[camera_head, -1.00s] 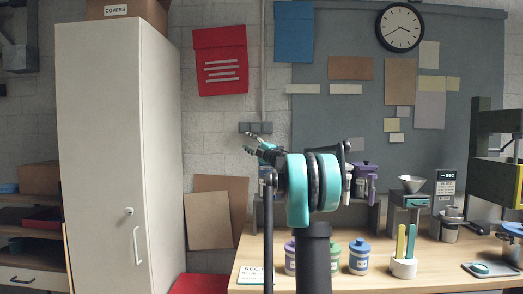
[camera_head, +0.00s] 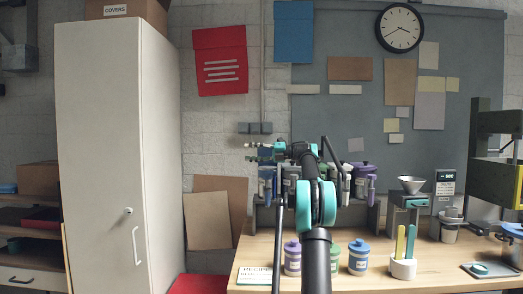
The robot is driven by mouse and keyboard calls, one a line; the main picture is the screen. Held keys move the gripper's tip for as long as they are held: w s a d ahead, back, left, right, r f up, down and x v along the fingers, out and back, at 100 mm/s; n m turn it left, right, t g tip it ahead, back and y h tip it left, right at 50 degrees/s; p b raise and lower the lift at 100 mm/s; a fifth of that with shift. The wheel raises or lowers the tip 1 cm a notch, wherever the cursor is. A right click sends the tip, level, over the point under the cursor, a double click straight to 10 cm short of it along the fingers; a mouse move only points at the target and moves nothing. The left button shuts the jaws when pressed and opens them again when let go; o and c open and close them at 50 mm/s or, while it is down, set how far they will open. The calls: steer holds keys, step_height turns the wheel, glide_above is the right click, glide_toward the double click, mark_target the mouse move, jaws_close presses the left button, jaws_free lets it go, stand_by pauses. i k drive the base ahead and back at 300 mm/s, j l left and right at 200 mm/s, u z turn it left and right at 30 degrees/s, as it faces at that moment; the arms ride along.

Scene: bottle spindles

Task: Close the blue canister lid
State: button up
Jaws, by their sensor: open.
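The blue canister (camera_head: 359,257) stands upright on the workbench, right of my arm. It has a pale label and a blue lid (camera_head: 359,244) on top; whether the lid is fully seated is too small to tell. A larger blue container (camera_head: 265,184) stands on the raised shelf at the back left, partly behind my gripper. My gripper (camera_head: 250,152) is open and empty, pointing left above that shelf, in front of the wall. It is apart from the blue canister, up and to its left.
A purple canister (camera_head: 292,258) and a partly hidden green canister (camera_head: 334,256) stand near my arm. A cup with green and yellow sticks (camera_head: 403,266), a funnel stand (camera_head: 411,187) and a press (camera_head: 495,180) are to the right. A tall cabinet (camera_head: 115,160) stands left.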

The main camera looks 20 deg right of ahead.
mark_target(263, 152)
steer(key=i+l, duration=0.1)
steer(key=l, duration=0.25)
steer(key=i+l, duration=0.1)
steer(key=l, duration=0.2)
steer(key=i+l, duration=0.15)
steer(key=l, duration=0.2)
steer(key=i+l, duration=0.1)
steer(key=l, duration=0.25)
